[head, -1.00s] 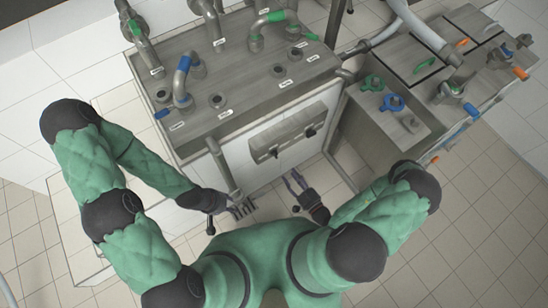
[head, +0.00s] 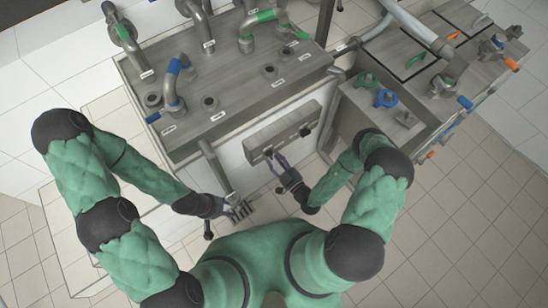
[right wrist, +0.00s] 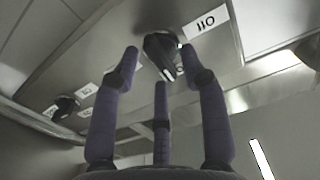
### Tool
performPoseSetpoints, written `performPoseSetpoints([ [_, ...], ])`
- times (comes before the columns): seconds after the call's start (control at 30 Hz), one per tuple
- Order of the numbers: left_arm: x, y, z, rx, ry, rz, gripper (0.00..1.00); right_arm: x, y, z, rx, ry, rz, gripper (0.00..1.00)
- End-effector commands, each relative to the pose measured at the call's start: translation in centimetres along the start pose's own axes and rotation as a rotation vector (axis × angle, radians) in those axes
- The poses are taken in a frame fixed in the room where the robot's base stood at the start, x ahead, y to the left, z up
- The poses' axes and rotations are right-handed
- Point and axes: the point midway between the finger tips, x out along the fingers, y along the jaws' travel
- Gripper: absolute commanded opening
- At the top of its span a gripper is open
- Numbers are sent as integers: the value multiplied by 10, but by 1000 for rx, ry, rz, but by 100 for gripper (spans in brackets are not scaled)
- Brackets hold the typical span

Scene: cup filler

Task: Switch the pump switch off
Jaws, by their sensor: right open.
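The grey switch panel (head: 290,124) is on the front of the machine in the head view. In the right wrist view, a dark switch knob (right wrist: 163,52) is close, beside a white label (right wrist: 206,22) that shows upside down. A second dark switch (right wrist: 62,106) is further off to the left. My right gripper (head: 274,155) is in front of the panel's left end; its purple fingers (right wrist: 150,70) are open and spread below the near knob, with nothing between them. I cannot tell whether they touch it. My left gripper (head: 242,208) is low by the machine's front left, away from the panel.
The machine top (head: 235,95) carries pipes and blue and green valve handles. A vertical pipe (head: 214,165) stands near my left gripper. To the right is a grey tank unit (head: 350,115) with green and blue valves. Tiled floor (head: 460,220) is free at the lower right.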

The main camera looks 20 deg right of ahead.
Motion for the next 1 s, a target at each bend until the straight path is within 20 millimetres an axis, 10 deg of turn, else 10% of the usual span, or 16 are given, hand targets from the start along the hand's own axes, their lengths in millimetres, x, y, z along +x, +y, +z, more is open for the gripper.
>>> performPoseSetpoints([
  [0.47,2,-1,0,0,0,0,40,10,0,0,0,0,1,44],
  [0.63,2,-1,0,0,0,0,40,10,0,0,0,0,1,0],
  [1.0,1,0,0,0,0,0,40,10,0,0,-21,0,0,0],
])
